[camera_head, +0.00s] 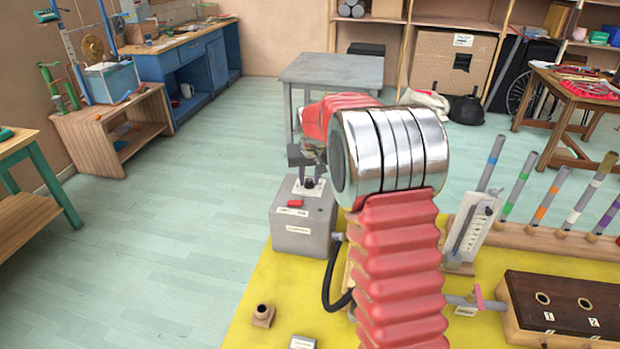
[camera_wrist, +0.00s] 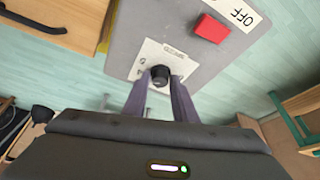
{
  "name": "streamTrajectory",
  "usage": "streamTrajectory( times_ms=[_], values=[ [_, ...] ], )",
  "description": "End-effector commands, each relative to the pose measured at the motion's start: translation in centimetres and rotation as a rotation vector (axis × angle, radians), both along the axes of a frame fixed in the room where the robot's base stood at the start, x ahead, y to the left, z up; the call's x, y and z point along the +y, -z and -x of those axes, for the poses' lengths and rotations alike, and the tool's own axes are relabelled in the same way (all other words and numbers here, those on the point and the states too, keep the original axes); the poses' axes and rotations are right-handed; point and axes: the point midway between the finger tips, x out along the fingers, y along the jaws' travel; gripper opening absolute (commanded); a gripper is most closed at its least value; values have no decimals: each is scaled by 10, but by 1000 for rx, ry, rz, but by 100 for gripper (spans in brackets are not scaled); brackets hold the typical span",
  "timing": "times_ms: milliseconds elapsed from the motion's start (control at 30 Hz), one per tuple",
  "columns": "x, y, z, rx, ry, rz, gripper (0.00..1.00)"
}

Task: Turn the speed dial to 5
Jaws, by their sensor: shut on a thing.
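The speed dial is a small black knob (camera_wrist: 160,74) on a pale label plate (camera_wrist: 150,57) on top of a grey box. The grey box (camera_head: 303,222) stands in the middle of the head view, with a red switch (camera_head: 295,203) on its top. The switch also shows in the wrist view (camera_wrist: 211,28) beside a label reading OFF. My gripper (camera_wrist: 160,82) points down at the box top, its two fingers shut on the black knob from both sides. In the head view my gripper (camera_head: 309,183) is small and partly hidden by my arm. The dial's numbers are too small to read.
A yellow mat (camera_head: 255,310) lies around and in front of the box. On the right stand a dark board with numbered holes (camera_head: 570,301) and a row of upright tubes (camera_head: 551,195). A grey table (camera_head: 332,70) stands behind. The floor at left is clear.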

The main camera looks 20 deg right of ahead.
Motion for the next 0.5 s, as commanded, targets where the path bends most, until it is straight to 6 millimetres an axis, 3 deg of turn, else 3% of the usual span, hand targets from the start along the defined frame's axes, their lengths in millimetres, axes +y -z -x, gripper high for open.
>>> streamTrajectory(
  times_ms=[500],
  values=[
    [4,1,-2,1,342,1,3]
  ],
)
